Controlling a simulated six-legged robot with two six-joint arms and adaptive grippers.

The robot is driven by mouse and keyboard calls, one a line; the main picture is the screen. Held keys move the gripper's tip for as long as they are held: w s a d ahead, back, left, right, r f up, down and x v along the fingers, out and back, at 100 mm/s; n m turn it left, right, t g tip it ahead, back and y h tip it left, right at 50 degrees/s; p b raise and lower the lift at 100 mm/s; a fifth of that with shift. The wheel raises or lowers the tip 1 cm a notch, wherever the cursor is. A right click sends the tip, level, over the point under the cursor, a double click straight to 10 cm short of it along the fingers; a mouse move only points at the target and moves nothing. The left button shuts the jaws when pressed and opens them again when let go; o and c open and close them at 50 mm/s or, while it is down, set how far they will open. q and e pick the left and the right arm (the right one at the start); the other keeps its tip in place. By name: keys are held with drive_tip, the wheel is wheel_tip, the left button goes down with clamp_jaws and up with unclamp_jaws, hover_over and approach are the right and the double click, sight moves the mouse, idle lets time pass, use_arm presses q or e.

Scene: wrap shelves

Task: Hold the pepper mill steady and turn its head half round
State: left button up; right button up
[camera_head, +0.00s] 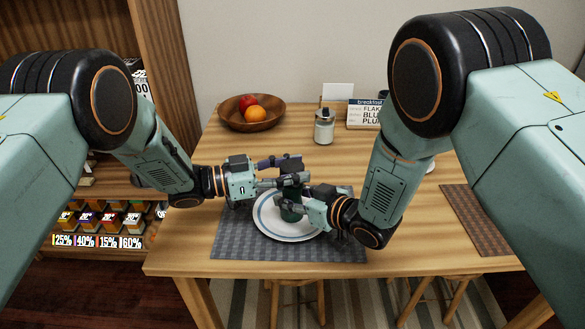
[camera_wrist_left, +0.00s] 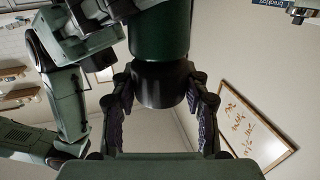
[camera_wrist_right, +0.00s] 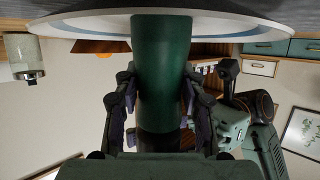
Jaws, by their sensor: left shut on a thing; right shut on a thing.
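The pepper mill (camera_head: 291,213) is dark green with a black head and stands upright at the white plate (camera_head: 267,228). My left gripper (camera_head: 294,180) is shut on the black head. The left wrist view shows that head (camera_wrist_left: 160,84) between its fingers, with the green body beyond. My right gripper (camera_head: 285,205) is lower and shut on the green body. The right wrist view shows the body (camera_wrist_right: 160,65) between its fingers, with the plate's rim (camera_wrist_right: 90,27) behind. In the head view the grippers hide much of the mill.
The plate lies on a grey placemat (camera_head: 233,236) near the table's front edge. Behind stand a wooden bowl (camera_head: 236,121) with fruit, a glass shaker (camera_head: 324,128) and a breakfast sign (camera_head: 364,115). A brown mat (camera_head: 478,222) lies at the right. Shelves with small boxes are at the left.

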use_arm(q)
drive_tip(key=o, duration=1.2)
drive_tip(key=shift+a, duration=0.15)
drive_tip(key=v, duration=1.1)
drive_tip(key=shift+s+a, duration=0.15)
drive_tip(key=shift+a, duration=0.25)
